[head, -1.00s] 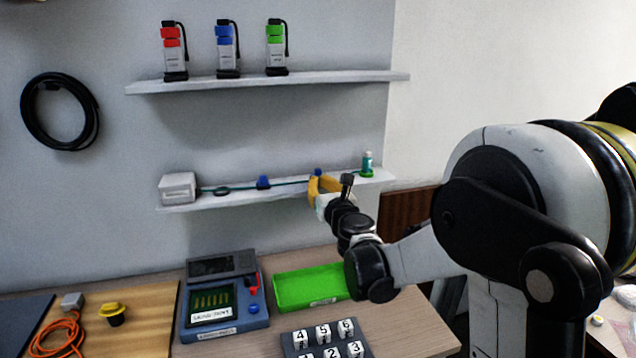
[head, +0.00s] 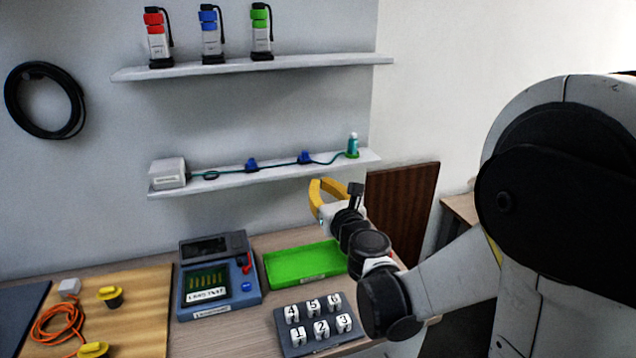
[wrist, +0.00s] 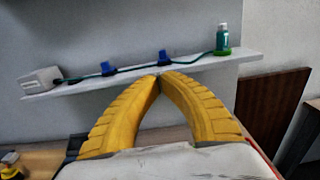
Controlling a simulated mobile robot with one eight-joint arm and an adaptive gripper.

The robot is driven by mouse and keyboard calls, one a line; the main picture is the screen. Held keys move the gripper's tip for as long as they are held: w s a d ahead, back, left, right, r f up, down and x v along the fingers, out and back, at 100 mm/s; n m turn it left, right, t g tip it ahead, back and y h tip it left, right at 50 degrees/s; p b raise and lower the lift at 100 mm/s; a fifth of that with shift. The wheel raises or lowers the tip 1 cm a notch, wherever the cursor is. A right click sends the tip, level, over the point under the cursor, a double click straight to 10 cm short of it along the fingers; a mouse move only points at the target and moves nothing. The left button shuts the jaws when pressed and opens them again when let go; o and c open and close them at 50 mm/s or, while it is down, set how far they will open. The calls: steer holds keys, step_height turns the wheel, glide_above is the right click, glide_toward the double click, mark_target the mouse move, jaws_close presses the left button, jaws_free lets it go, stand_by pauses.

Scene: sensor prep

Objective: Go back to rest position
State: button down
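My gripper (head: 322,184) has yellow curved fingers and hangs in the air in front of the lower shelf (head: 228,181), above the green tray (head: 303,266). In the wrist view the two fingertips of my gripper (wrist: 158,79) meet or nearly meet in front of the shelf edge, with nothing held between them. On the lower shelf a teal cable runs from a white box (head: 169,172) past two blue clips (head: 251,165) to a small teal bottle (head: 352,144) on a green base.
The desk holds a blue device (head: 217,283) with a screen, a numbered block tray (head: 319,325), and yellow knobs (head: 109,296) beside an orange cable (head: 55,318). Three coloured canisters (head: 209,36) stand on the upper shelf. A brown panel (head: 402,213) stands right of the desk.

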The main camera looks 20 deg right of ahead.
steer(key=shift+a, duration=0.1)
steer(key=s+a+n+g+y, duration=0.45)
steer(key=s+a+n, duration=0.55)
steer(key=n, duration=1)
steer(key=s+d+f+n+g+h, duration=0.2)
steer(key=s+d+f+n+g, duration=0.1)
steer(key=s+n, duration=0.5)
steer(key=s+d+f+n+g+h, duration=0.2)
steer(key=s+f+n, duration=0.3)
steer(key=s, duration=0.6)
steer(key=d+n+g, duration=0.1)
steer(key=n, duration=0.1)
steer(key=shift+d+n, duration=0.15)
steer(key=shift+n, duration=0.25)
